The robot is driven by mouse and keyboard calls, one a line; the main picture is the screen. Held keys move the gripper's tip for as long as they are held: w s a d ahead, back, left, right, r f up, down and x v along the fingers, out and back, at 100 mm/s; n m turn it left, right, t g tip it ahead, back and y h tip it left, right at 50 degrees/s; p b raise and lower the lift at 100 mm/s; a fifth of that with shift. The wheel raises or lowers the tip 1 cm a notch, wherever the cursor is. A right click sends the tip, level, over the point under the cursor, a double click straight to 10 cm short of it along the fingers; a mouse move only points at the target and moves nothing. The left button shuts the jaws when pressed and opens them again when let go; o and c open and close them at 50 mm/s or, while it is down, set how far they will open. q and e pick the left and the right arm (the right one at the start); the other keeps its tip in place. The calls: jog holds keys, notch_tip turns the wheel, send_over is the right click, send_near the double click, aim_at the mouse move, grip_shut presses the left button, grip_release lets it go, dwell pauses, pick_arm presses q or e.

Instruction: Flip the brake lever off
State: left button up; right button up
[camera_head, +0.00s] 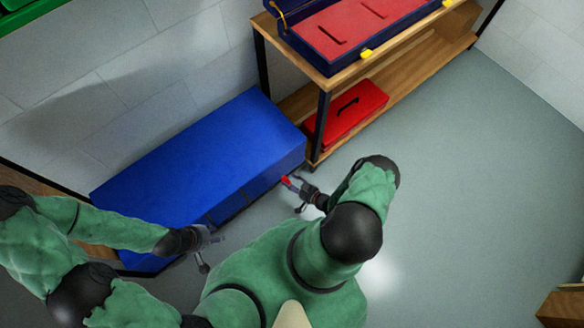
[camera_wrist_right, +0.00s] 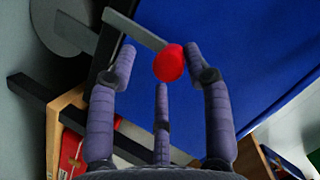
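The brake lever shows in the right wrist view as a grey bar (camera_wrist_right: 136,30) with a round red knob (camera_wrist_right: 168,64) at its end. In the head view the red knob (camera_head: 286,180) is a small spot beside the big blue box (camera_head: 200,165). My right gripper (camera_wrist_right: 161,66) has its fingers spread, with the knob between the fingertips in the picture. I cannot tell whether they touch it. It also shows in the head view (camera_head: 298,189). My left gripper (camera_head: 212,250) is in front of the blue box, fingers apart and empty.
A wooden shelf unit (camera_head: 264,35) stands behind, with an open blue case (camera_head: 360,40) lined in red on top and a red toolbox (camera_head: 345,112) below. Grey floor (camera_head: 450,170) is clear on the right. A wooden piece (camera_head: 562,305) is at the lower right corner.

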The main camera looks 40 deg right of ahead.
jog(key=v, duration=1.2)
dwell(0.4)
